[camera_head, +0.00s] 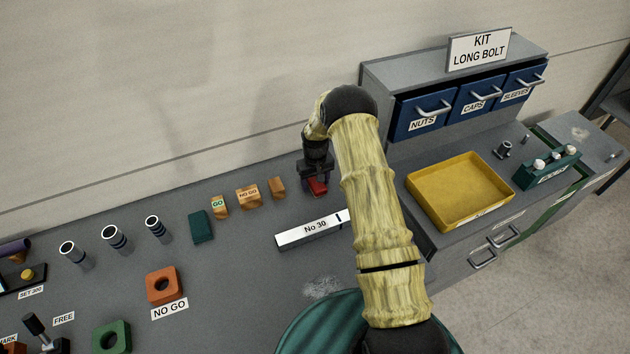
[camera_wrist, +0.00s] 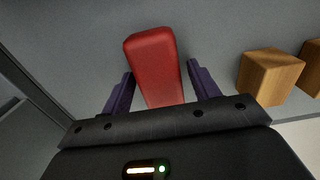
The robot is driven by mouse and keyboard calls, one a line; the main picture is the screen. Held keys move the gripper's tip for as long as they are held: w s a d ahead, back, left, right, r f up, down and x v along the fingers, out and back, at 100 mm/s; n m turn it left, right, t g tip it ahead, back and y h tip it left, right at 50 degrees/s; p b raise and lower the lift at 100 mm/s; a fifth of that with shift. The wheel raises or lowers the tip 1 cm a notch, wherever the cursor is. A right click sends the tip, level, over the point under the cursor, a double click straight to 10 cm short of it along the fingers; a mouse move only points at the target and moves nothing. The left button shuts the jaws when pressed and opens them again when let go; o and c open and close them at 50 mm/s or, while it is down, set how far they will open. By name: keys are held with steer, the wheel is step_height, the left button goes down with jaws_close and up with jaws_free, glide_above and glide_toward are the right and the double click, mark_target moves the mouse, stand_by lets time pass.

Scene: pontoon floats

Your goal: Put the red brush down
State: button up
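The red brush (camera_head: 317,188) shows as a red block just under my gripper (camera_head: 315,180), at the back of the grey bench. In the wrist view the red brush (camera_wrist: 156,68) lies between the two dark fingers of my gripper (camera_wrist: 160,85). Grey shows between the brush and the fingers, most clearly on the right, so the gripper looks open around it. The brush appears to be at or very near the bench top; its underside is hidden. My arm hides part of the bench to the right.
A white No 30 bar (camera_head: 312,230) lies in front of the brush. Wooden blocks, one NO GO (camera_head: 247,196), stand to its left, with a green block (camera_head: 201,226). The drawer cabinet (camera_head: 375,75) and yellow tray (camera_head: 441,220) are to the right.

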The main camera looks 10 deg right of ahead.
stand_by(0.3)
step_height(320, 180, up, 12)
steer(key=b, duration=0.3)
steer(key=shift+r, duration=0.15)
stand_by(0.6)
